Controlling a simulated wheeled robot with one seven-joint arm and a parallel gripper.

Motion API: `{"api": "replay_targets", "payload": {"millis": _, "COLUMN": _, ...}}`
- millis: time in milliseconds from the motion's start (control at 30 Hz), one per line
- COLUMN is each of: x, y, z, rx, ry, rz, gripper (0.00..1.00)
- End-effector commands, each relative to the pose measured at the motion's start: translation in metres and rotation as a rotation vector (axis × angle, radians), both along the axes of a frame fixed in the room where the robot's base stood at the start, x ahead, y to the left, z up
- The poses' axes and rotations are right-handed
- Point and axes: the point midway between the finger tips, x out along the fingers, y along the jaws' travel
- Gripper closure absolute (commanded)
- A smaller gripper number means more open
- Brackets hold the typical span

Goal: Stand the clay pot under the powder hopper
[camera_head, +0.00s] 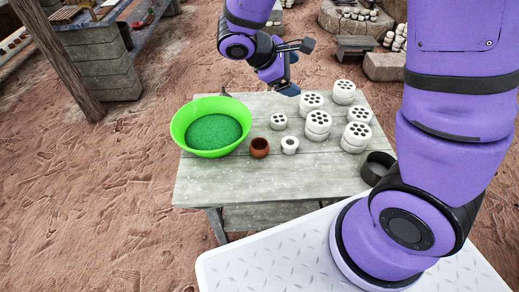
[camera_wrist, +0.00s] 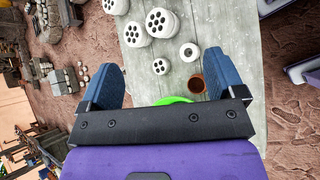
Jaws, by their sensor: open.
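The small brown clay pot (camera_head: 259,147) stands upright on the grey wooden table, right of the green bowl (camera_head: 209,127) that holds green powder. The pot also shows in the wrist view (camera_wrist: 196,84), near the right finger. A small white cup-like piece with a round opening (camera_head: 290,145) stands just right of the pot. I cannot tell which thing is the powder hopper. My gripper (camera_head: 292,68) is open and empty above the table's far side, apart from the pot. In the wrist view my gripper (camera_wrist: 162,72) shows its two blue fingers spread wide.
Several white pierced cylinders (camera_head: 317,124), some stacked, fill the table's right half. A dark round dish (camera_head: 377,167) sits at its right edge, beside my arm. The table's front (camera_head: 260,185) is bare. Stone benches (camera_head: 384,66) stand behind, with open dirt ground at left.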

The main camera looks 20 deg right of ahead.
Motion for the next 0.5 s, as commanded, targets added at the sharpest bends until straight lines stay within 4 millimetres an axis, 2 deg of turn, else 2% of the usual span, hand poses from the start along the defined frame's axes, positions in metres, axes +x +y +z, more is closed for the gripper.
{"api": "replay_targets", "payload": {"millis": 33, "x": 0.006, "y": 0.006, "z": -0.015, "rx": -0.037, "ry": 0.032, "rz": 0.048, "gripper": 0.12}}
{"api": "replay_targets", "payload": {"millis": 200, "x": 0.025, "y": 0.024, "z": -0.057, "rx": -0.154, "ry": 0.116, "rz": 0.206, "gripper": 0.12}}
{"api": "replay_targets", "payload": {"millis": 500, "x": 0.044, "y": 0.061, "z": -0.143, "rx": -0.34, "ry": 0.255, "rz": 0.504, "gripper": 0.12}}
